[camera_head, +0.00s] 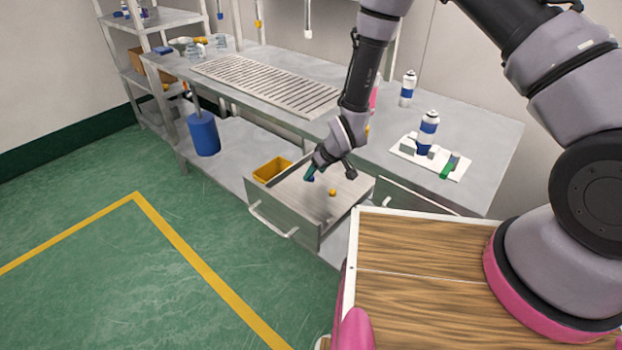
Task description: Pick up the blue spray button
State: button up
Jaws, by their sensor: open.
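My gripper (329,169) is open and points down into an open metal drawer (284,219) under the workbench. A small dark-blue patch (310,176) shows right at its left fingertip. It may be the blue spray button, but it is too small and too close to the finger to tell. I cannot tell whether the finger touches it. A small orange button (332,192) lies on the drawer floor just below and in front of the gripper.
A blue cylinder (203,134) stands on the lower shelf. A grated panel (265,85) lies left.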

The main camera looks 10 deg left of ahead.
jog(key=shift+x, duration=1.25)
grip_shut()
jog(key=shift+r, duration=0.15)
